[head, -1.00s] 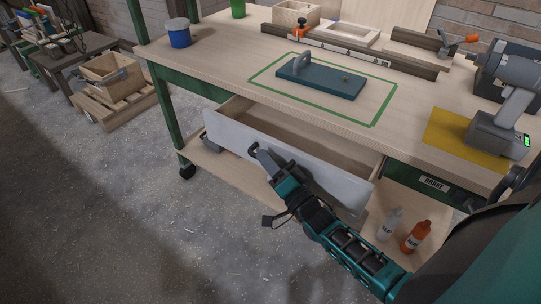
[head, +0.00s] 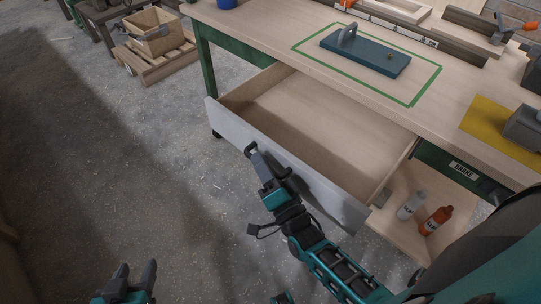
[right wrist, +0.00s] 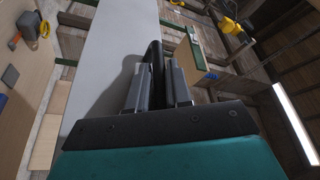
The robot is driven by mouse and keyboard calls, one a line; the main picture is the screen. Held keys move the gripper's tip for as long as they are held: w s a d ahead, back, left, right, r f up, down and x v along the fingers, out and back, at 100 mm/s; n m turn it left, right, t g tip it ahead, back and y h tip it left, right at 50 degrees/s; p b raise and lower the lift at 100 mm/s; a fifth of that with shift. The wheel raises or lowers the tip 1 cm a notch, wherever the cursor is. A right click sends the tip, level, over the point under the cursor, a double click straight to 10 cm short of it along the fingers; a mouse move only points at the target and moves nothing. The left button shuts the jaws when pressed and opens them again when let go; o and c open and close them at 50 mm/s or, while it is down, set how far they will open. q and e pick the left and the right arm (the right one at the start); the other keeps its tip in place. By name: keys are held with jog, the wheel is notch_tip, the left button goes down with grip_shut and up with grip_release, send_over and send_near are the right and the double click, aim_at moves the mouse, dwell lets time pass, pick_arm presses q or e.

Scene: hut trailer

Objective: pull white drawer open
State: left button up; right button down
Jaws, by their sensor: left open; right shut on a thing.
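The white drawer (head: 305,178) stands well out from under the workbench, and its bare wooden inside shows. Its front is a pale panel, which also fills the middle of the right wrist view (right wrist: 110,60). My right gripper (head: 252,150) is at the drawer front, shut on the dark handle (right wrist: 155,60); in the right wrist view the handle runs between its fingers. My left gripper (head: 133,281) is low at the left of the head view, above the floor, open and empty, away from the drawer.
On the workbench (head: 265,40) lies a blue plate (head: 365,54) with a handle, inside a green outline. A white bottle (head: 411,206) and an orange bottle (head: 435,220) stand on the lower shelf. A wooden crate (head: 152,32) sits on a pallet behind. The floor at left is clear.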

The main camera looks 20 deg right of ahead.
jog(key=shift+s, duration=0.1)
pick_arm(q)
jog(key=shift+w+r, duration=0.1)
jog(key=shift+r, duration=0.05)
pick_arm(e)
jog(key=c, duration=1.4)
grip_release()
pick_arm(q)
jog(key=shift+d, duration=0.1)
pick_arm(e)
jog(key=a+v, duration=0.1)
jog(key=v, duration=1.2)
jog(key=shift+d, duration=0.5)
